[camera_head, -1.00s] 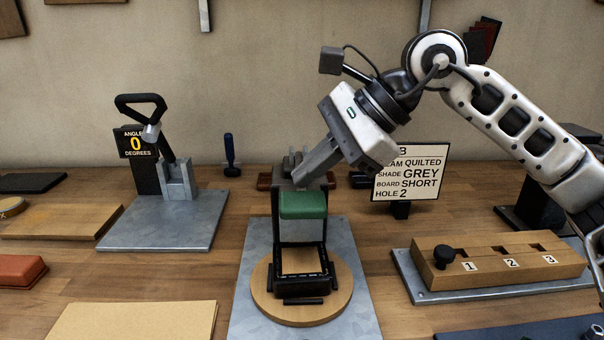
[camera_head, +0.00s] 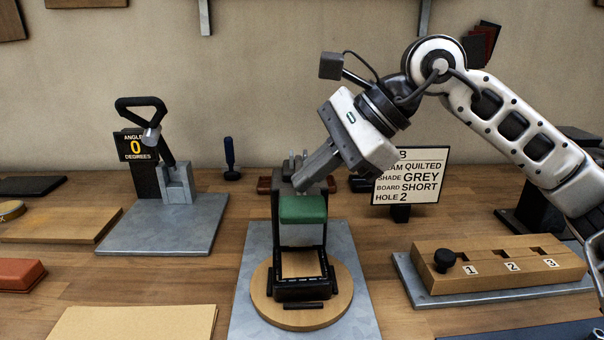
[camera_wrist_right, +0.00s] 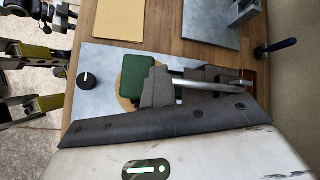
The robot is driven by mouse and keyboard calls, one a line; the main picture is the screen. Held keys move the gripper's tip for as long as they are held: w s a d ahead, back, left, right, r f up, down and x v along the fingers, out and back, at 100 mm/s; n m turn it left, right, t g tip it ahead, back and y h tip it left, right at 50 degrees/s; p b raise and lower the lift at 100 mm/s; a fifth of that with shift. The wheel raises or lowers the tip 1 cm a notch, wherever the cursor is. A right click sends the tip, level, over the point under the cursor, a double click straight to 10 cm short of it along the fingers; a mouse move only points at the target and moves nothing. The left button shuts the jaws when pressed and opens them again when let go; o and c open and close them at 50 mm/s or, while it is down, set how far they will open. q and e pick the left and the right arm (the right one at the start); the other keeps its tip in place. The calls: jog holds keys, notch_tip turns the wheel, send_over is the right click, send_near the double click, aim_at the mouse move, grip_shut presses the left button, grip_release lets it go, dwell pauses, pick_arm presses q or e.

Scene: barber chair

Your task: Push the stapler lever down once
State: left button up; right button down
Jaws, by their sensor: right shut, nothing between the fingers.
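The stapler stands in the middle of the head view, with a dark upright post and a green block (camera_head: 303,209) at the front of its head. I take this block to be on the lever side, but the lever itself is not clear. Below the block, a black frame (camera_head: 302,290) sits on a round wooden disc (camera_head: 262,302). My right gripper (camera_head: 301,184) is shut and empty, angled down from the upper right, its tips at the top of the green block. They seem to touch it. The block also shows beside the fingers in the right wrist view (camera_wrist_right: 134,75).
A grey plate (camera_head: 250,255) carries the stapler. On the left is an angle fixture (camera_head: 178,185) with a black handle; on the right, a numbered wooden block (camera_head: 500,268) with a black knob. A sign (camera_head: 425,172) stands close behind my right gripper.

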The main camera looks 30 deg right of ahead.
jog(key=shift+w+d+r+p, duration=0.1)
jog(key=shift+w+r+p, duration=0.05)
jog(key=shift+r+p, duration=0.7)
jog(key=shift+w+r+p, duration=0.1)
jog(key=shift+r+p, duration=0.45)
jog(key=shift+r, duration=0.45)
jog(key=r+p, duration=0.4)
jog(key=r, duration=0.1)
jog(key=shift+w+d, duration=0.2)
jog(key=shift+w, duration=0.2)
